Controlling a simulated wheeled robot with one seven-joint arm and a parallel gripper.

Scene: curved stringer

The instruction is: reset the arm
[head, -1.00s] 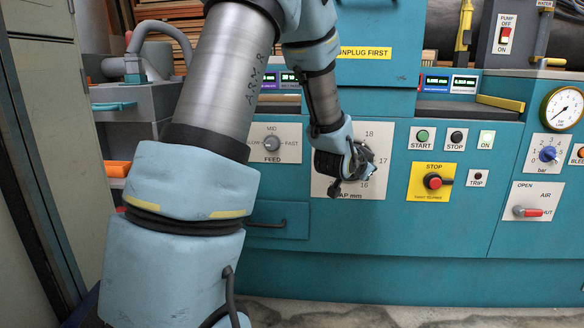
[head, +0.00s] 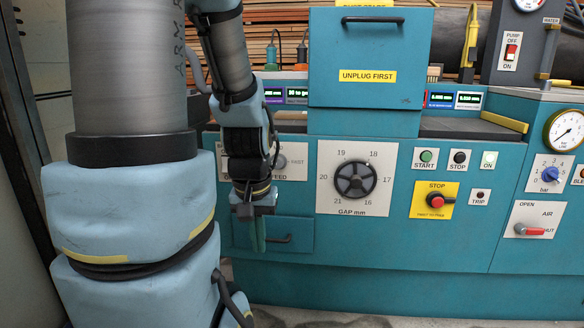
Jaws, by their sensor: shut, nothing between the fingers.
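My gripper (head: 258,236) hangs at the end of my arm, left of centre in the head view, with its fingers pointing down. The fingers are closed together and hold nothing.
The teal machine (head: 400,265) fills the front. A stop button (head: 437,200), a start button (head: 427,156), a red air lever (head: 530,231) and a pressure gauge (head: 566,130) are to the right. A drawer box marked unplug first (head: 366,95) juts above the dial. Floor shows below.

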